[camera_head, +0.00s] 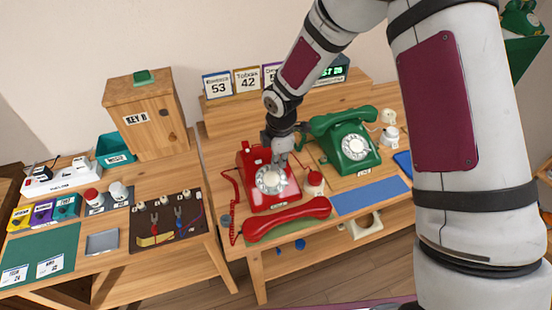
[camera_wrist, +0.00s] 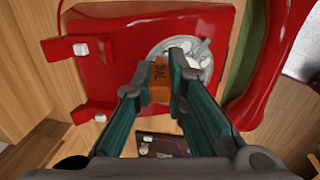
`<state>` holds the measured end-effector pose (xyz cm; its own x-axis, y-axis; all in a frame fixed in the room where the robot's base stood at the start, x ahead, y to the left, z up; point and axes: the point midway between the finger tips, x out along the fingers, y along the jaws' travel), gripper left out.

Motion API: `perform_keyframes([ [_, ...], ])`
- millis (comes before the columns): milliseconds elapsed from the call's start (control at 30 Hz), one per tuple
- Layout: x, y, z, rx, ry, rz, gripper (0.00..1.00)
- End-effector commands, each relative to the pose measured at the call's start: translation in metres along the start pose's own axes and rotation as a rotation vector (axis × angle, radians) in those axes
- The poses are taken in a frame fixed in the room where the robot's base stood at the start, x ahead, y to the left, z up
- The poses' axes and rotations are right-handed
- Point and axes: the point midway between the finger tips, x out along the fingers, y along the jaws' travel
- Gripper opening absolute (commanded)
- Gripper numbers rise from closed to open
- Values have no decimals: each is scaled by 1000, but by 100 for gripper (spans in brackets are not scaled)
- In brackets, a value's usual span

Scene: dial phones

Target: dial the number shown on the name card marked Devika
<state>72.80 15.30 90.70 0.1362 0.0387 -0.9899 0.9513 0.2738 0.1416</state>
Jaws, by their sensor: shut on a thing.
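The red phone (camera_head: 284,196) stands on the right-hand desk; its pale round dial (camera_head: 270,180) faces up, and it also shows in the wrist view (camera_wrist: 203,57). Its red handset (camera_head: 288,220) lies off the cradle, in front of the phone. My gripper (camera_head: 280,160) is over the dial's upper edge. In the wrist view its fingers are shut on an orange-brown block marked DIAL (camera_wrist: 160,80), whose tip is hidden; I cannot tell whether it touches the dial. The purple-edged card (camera_head: 269,75) starting "De" is partly hidden by my arm; its number is not fully readable.
Cards with 53 (camera_head: 218,86) and 42 (camera_head: 247,80) stand beside it. A wooden key box (camera_head: 148,115) is on the left desk.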

Motion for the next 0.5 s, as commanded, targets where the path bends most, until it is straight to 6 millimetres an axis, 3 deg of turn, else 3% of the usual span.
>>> perform_keyframes([
  [500,3,-9,8,1,0,0,0],
])
